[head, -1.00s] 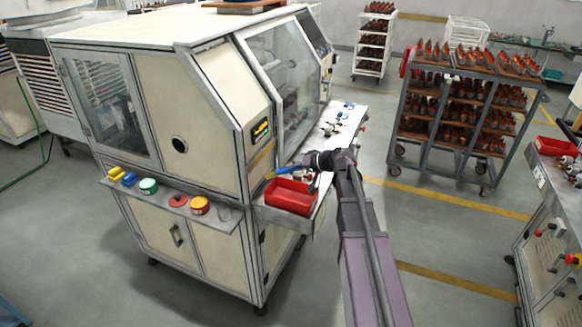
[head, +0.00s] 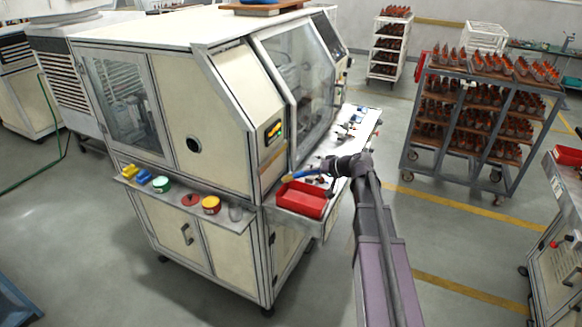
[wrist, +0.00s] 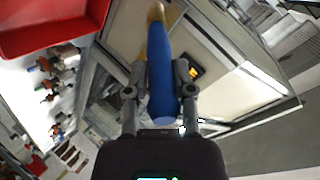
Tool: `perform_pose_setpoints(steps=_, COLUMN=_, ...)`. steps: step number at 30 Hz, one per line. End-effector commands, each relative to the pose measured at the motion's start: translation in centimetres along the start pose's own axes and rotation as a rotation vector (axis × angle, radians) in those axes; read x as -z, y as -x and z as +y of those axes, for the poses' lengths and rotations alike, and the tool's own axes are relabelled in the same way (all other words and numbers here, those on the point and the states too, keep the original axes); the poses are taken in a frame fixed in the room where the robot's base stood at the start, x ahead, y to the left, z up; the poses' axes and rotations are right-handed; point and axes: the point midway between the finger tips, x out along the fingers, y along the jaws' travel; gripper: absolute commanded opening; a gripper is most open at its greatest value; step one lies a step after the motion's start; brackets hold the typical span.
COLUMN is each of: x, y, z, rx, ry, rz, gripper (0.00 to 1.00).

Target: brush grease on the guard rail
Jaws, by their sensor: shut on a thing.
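My gripper (head: 324,168) is shut on a brush with a blue handle (head: 304,174). In the head view its pale yellow-tan tip (head: 287,178) points left, above the back of the red tray and near the machine's front. In the wrist view the blue handle (wrist: 162,80) lies between the two fingers of my gripper (wrist: 161,75), and the tan tip (wrist: 156,12) points away toward the top edge. The cream machine (head: 195,105) fills the left of the head view. I cannot tell for sure which part of it is the guard rail.
A red tray (head: 301,212) sits on the shelf's near end under the brush, with small parts behind it. A side ledge holds a green tin (head: 161,185), a yellow-and-red tin (head: 211,205) and a clear glass (head: 236,213). A loaded trolley (head: 470,130) stands right; floor between is clear.

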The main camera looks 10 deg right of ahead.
Motion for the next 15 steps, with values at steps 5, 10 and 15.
perform_pose_setpoints(steps=5, x=0.0, y=0.0, z=0.0, rx=0.000, ry=0.000, rz=0.000, gripper=0.00)
perform_pose_setpoints(steps=10, x=0.1, y=-0.3, z=-0.1, rx=0.001, ry=0.000, rz=0.000, gripper=0.00)
perform_pose_setpoints(steps=15, x=0.3, y=-1.1, z=-0.5, rx=0.002, ry=0.000, rz=0.000, gripper=0.00)
